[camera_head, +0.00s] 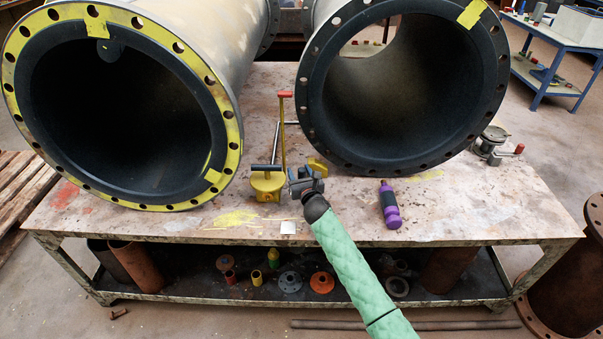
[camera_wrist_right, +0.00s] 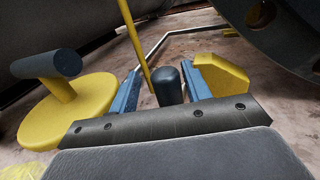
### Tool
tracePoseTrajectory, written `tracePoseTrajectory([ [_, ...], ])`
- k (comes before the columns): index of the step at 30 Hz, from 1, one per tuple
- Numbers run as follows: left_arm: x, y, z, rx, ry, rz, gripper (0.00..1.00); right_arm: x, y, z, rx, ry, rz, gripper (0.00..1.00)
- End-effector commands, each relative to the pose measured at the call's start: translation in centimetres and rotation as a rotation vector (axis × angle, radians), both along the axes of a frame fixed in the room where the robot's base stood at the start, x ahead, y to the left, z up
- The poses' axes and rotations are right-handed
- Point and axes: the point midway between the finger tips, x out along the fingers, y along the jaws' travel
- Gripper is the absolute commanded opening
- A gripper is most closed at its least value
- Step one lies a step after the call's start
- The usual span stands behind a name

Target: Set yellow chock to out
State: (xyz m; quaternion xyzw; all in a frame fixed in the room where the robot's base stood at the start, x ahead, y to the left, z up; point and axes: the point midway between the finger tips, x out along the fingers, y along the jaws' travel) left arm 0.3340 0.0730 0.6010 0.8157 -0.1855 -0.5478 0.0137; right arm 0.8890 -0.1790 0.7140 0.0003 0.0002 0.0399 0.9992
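A yellow block piece (camera_head: 318,166) sits just behind my right gripper on the table; it also shows beside the right finger in the right wrist view (camera_wrist_right: 222,78). A second yellow piece, rounded with a dark bar handle (camera_head: 267,184), stands left of the gripper and shows at left in the wrist view (camera_wrist_right: 75,108). I cannot tell for certain which is the chock. My right gripper (camera_head: 306,182) has its fingers apart, with a dark rounded knob (camera_wrist_right: 168,85) between them and a gap on the left. My left gripper is not in view.
A yellow lever with a red grip (camera_head: 284,130) stands close behind the gripper, near a bent metal rod (camera_head: 276,145). Two large pipes rest on the table, left (camera_head: 222,183) and right (camera_head: 312,122). A purple bottle-shaped object (camera_head: 390,205) lies at right. The table's front edge is mostly clear.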

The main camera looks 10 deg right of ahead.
Motion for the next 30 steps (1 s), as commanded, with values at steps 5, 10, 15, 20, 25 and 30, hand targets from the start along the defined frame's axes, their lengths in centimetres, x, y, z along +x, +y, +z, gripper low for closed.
tracePoseTrajectory([
  [5,0.0,0.1,0.0,0.001,0.001,0.0,0.47,0.0,-0.1,0.0,-0.001,0.0,-0.001,0.48],
  [10,0.0,0.0,-0.1,-0.001,-0.001,0.001,0.47,-0.7,-0.3,0.0,-0.003,0.0,-0.002,0.48],
  [15,0.1,-0.2,-0.6,-0.007,-0.006,0.001,0.47,-3.0,-0.4,-0.1,-0.002,0.0,0.0,0.48],
  [20,0.3,-0.5,-1.8,-0.01,-0.014,0.004,0.47,-5.5,-0.5,-0.1,-0.001,0.001,0.001,0.48],
  [25,0.5,-0.6,-2.8,-0.011,-0.021,0.006,0.47,-7.2,-0.6,0.0,-0.003,0.0,0.0,0.48],
  [30,0.5,-0.6,-3.2,-0.012,-0.022,0.007,0.47,-7.7,-0.6,-0.1,0.0,0.001,0.0,0.48],
])
